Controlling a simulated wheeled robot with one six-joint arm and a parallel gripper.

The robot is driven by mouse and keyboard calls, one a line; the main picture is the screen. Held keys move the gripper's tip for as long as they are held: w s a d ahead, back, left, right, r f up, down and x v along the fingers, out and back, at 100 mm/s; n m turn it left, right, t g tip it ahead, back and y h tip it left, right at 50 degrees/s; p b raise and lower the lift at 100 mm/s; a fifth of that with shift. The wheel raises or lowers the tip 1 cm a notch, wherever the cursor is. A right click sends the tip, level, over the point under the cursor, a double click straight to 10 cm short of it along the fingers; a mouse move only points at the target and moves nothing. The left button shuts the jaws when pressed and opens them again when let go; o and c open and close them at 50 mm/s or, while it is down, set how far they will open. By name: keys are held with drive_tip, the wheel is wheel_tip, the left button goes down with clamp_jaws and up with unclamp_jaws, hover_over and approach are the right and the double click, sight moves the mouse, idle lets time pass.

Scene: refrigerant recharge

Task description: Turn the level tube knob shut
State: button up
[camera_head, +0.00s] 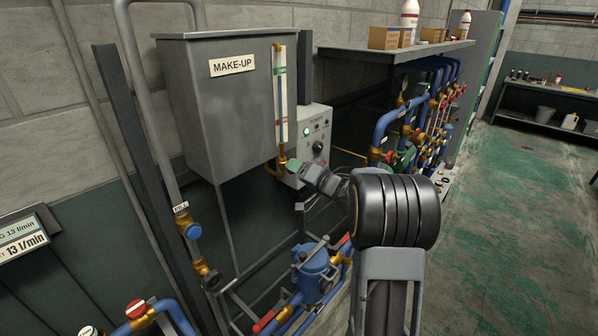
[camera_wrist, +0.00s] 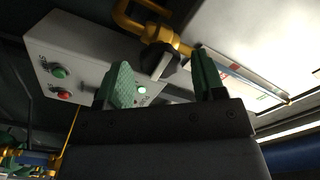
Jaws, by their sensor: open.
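The level tube (camera_head: 280,98) runs up the right side of the grey MAKE-UP tank (camera_head: 222,105), with a brass fitting (camera_head: 282,160) at its foot. The tube also shows in the wrist view (camera_wrist: 256,84). There, a dark knob (camera_wrist: 157,61) sits by the brass valve (camera_wrist: 160,35), beyond and between my two green finger pads. My gripper (camera_wrist: 162,78) is open with nothing clearly held; contact with the knob cannot be told. In the head view my gripper (camera_head: 297,168) is just below and right of the brass fitting, and the knob cannot be made out.
A grey control box (camera_head: 310,140) with lit green lamp and black dial stands close behind my gripper; its green and red buttons show in the wrist view (camera_wrist: 62,82). A blue filter housing (camera_head: 315,272) and pipes are below. Open green floor (camera_head: 515,235) lies right.

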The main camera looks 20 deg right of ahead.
drive_tip(key=v, duration=0.7)
idle(0.7)
drive_tip(key=s+d+f+g+h, duration=0.1)
drive_tip(key=d+f+g+h, duration=0.2)
drive_tip(key=d+f+h, duration=0.55)
drive_tip(key=s+g+h, duration=0.4)
drive_tip(key=s, duration=0.1)
drive_tip(key=s+a+n+g+y+b, duration=0.2)
drive_tip(key=s+a, duration=0.6)
drive_tip(key=a, duration=0.3)
drive_tip(key=s+a+n+g+y+b, duration=0.2)
drive_tip(key=s+a+n+y, duration=0.1)
drive_tip(key=s+a, duration=0.6)
drive_tip(key=a, duration=0.3)
drive_tip(key=shift+s+a+r+g, duration=0.2)
drive_tip(key=shift+r+g, duration=0.1)
drive_tip(key=shift+r, duration=0.05)
